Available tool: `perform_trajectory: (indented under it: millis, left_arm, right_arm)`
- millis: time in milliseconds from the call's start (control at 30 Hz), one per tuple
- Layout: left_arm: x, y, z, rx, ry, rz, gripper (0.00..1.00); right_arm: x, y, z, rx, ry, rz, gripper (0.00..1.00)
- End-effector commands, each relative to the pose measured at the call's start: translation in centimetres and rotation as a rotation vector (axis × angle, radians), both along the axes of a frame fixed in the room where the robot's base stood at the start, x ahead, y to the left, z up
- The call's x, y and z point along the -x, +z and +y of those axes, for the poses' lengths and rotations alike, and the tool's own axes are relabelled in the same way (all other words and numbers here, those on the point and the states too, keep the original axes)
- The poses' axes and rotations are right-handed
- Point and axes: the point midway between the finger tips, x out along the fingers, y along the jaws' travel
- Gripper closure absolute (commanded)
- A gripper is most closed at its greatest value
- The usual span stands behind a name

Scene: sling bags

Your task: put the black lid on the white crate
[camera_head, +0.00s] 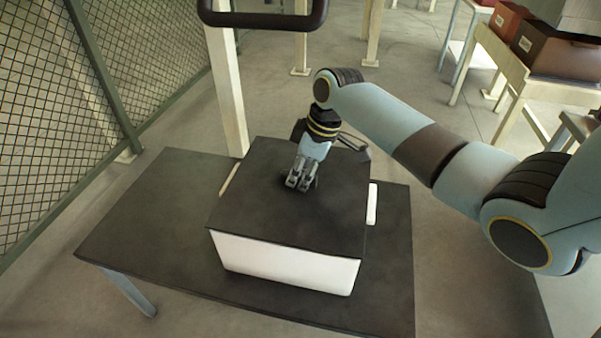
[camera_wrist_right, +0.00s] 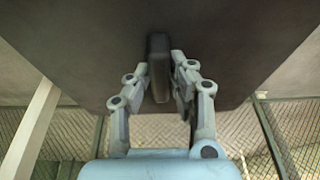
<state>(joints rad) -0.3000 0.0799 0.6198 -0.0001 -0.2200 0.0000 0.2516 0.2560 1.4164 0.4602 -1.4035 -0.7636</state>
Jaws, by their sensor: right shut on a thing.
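The black lid (camera_head: 275,218) lies flat over the top of the white crate (camera_head: 285,264), its front edge along the crate's upper front edge. I cannot tell whether a small gap is left between them. The crate's white side grips show past the lid on both sides. My right gripper (camera_head: 301,182) points down at the middle of the lid. In the right wrist view it (camera_wrist_right: 163,75) is shut on the lid's upright handle (camera_wrist_right: 158,58), with a finger on each side. The crate's inside is hidden by the lid. My left gripper is not in view.
The crate stands on a dark table (camera_head: 140,232), with bare tabletop to its left and right. A green wire-mesh fence (camera_head: 55,110) runs along the left. A brown box (camera_head: 555,52) sits on a pale table at the upper right. A dark padded bar is at the top.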

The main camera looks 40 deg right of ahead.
Motion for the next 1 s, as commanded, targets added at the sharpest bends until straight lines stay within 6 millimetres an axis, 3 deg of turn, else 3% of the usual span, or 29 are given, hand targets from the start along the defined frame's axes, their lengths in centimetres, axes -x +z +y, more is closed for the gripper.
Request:
perform_trajectory:
  millis: [533, 567, 767, 1000]
  left_arm:
    - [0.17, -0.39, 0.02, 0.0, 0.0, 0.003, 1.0]
    - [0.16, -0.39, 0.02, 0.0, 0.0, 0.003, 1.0]
    - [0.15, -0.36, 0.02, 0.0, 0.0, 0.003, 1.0]
    - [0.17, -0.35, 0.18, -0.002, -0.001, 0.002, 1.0]
  right_arm:
    - [-0.03, -0.84, 0.02, 0.0, 0.0, 0.0, 1.0]
    - [-0.03, -0.85, 0.02, -0.001, 0.0, -0.001, 0.79]
    - [-0.03, -0.82, 0.02, 0.0, 0.0, 0.0, 0.53]
    - [0.02, -0.84, 0.0, 0.0, 0.0, 0.0, 0.53]
